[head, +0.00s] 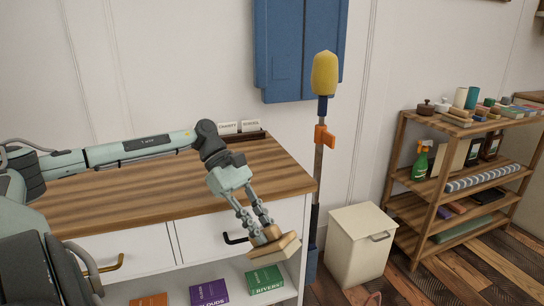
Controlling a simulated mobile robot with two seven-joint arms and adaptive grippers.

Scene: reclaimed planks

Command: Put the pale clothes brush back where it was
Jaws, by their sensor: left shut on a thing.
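The pale clothes brush (282,251) is a light wooden block with a brown part on its upper side. My left gripper (265,230) is shut on it and holds it tilted, in front of the right end of the wood-topped cabinet (130,185), lower than the top. The gripper's fingers cover part of the brush. My right gripper is not in view. The place the brush came from cannot be told from this one frame.
A tall yellow-headed duster (325,73) stands just right of the cabinet, near the brush. A white bin (357,250) and a loaded wooden shelf rack (404,168) stand further right. A card holder (240,135) sits at the cabinet's back; most of its top is clear.

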